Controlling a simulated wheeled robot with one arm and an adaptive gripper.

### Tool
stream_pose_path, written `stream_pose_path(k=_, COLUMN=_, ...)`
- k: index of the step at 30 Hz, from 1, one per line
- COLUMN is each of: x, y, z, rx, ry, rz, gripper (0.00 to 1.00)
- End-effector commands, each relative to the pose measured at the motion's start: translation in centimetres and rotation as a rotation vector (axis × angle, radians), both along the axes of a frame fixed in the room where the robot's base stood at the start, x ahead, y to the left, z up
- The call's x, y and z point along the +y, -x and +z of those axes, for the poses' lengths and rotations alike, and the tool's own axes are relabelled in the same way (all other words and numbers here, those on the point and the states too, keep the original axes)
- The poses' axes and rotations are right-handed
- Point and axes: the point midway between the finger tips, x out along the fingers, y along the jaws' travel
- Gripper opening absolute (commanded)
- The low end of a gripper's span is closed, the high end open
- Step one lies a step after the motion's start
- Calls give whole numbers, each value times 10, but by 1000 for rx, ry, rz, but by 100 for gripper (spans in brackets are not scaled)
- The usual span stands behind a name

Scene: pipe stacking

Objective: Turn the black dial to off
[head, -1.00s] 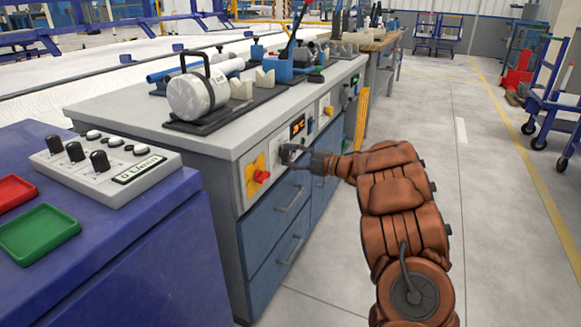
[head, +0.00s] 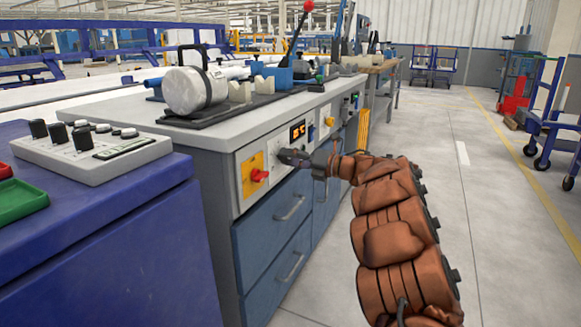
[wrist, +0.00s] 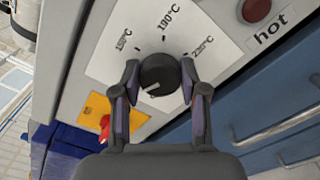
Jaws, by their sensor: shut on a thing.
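The black dial (wrist: 159,74) sits on a white plate (wrist: 120,40) marked 150°C, 190°C and 220°C in the wrist view. A pale pointer line on the dial points to the lower left, away from these marks. My gripper (wrist: 160,70) has one finger on each side of the dial and is shut on it. In the head view my gripper (head: 294,157) is at the bench's front panel and hides most of the dial.
A red knob on a yellow plate (head: 253,174) is left of my gripper, with a lit display (head: 298,131) above. Blue drawers (head: 276,217) lie below.

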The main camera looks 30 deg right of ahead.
Motion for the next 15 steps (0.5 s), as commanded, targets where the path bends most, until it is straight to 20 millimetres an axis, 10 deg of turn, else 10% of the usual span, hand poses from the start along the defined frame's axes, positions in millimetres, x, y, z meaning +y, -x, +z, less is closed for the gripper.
stream_pose_path(k=15, x=1, y=1, z=-2, rx=-247, ry=415, rz=4, gripper=8)
